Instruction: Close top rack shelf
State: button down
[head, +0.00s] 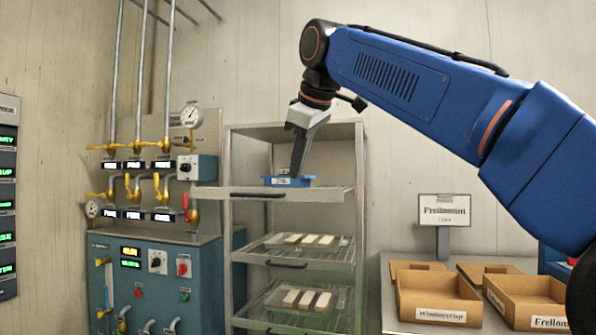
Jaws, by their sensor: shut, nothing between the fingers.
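The rack (361,150) stands in the middle of the head view. Its top shelf (335,193) sticks out toward me past the frame, with a dark handle (257,195) on its front edge. A small blue tray (287,182) sits on this shelf. My gripper (297,172) comes down from above and is shut, with its tips at the blue tray. I cannot tell whether the tips touch the tray. No object shows in the fingers.
Two lower wire shelves (345,243) hold pale bars. A teal control cabinet (150,245) with pipes and yellow valves stands close to the left. At right, open cardboard boxes (438,292) and a sign (444,210) stand on a table. Bare wall lies behind.

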aim_at(295, 191)
jog(key=w+f, duration=0.4)
jog(key=w, duration=0.1)
jog(key=w+f, duration=0.2)
jog(key=shift+w+a+f, duration=0.2)
jog(key=shift+a+f, duration=0.1)
jog(key=shift+a, duration=0.1)
jog(key=shift+w+d, duration=0.2)
jog(key=shift+w, duration=0.3)
